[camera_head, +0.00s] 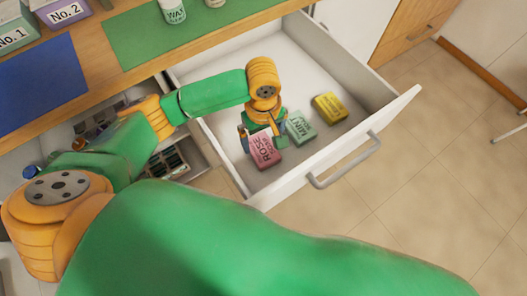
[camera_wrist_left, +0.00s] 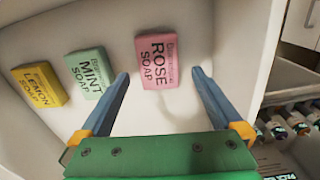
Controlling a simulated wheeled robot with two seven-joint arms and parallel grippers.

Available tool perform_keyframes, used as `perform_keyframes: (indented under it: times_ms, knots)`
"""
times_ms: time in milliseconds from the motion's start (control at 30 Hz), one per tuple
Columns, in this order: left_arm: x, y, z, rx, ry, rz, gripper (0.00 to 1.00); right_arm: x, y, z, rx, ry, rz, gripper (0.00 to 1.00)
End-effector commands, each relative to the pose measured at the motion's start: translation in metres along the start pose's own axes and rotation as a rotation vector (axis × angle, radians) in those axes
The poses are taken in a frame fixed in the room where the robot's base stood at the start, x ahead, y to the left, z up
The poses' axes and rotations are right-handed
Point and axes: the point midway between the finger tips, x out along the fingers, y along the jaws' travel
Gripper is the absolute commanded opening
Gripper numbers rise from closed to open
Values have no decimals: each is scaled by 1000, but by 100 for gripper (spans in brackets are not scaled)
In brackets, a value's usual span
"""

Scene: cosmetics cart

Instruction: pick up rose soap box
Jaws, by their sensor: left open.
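The pink rose soap box (camera_head: 264,151) lies in the open white drawer (camera_head: 297,37), label up. In the left wrist view the rose soap box (camera_wrist_left: 156,62) lies beyond and between the two fingertips. My left gripper (camera_head: 261,131) is inside the drawer, over the rose box, with its jaws open. In the left wrist view my left gripper (camera_wrist_left: 160,75) shows both blue fingers apart with nothing between them. Whether a finger touches the box I cannot tell. My right gripper is not seen.
A mint soap box (camera_head: 300,128) lies just right of the rose box, and a yellow lemon soap box (camera_head: 330,107) lies farther right. The drawer's front with its handle (camera_head: 345,161) stands close by. Bottles and boxes stand on the wooden counter (camera_head: 90,42) behind.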

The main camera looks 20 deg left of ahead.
Motion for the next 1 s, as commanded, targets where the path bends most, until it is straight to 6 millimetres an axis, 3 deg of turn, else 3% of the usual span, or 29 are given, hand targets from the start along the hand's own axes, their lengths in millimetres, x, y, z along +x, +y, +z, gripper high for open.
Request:
perform_keyframes:
  times_ms: [33, 167, 433, 700, 900, 1000]
  knots:
    - [9, 0, 0, 0, 0, 0, 100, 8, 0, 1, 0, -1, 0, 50]
    - [22, 0, -1, -2, -1, -3, 100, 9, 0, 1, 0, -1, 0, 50]
    - [71, 2, -10, 0, 0, -3, 100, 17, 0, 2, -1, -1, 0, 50]
    - [76, 3, -10, 1, 2, 0, 100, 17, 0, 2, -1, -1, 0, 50]
    - [76, 3, -10, 1, 2, 0, 46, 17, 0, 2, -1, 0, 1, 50]
    - [75, 3, -10, 1, 2, 0, 26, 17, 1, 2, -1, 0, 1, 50]
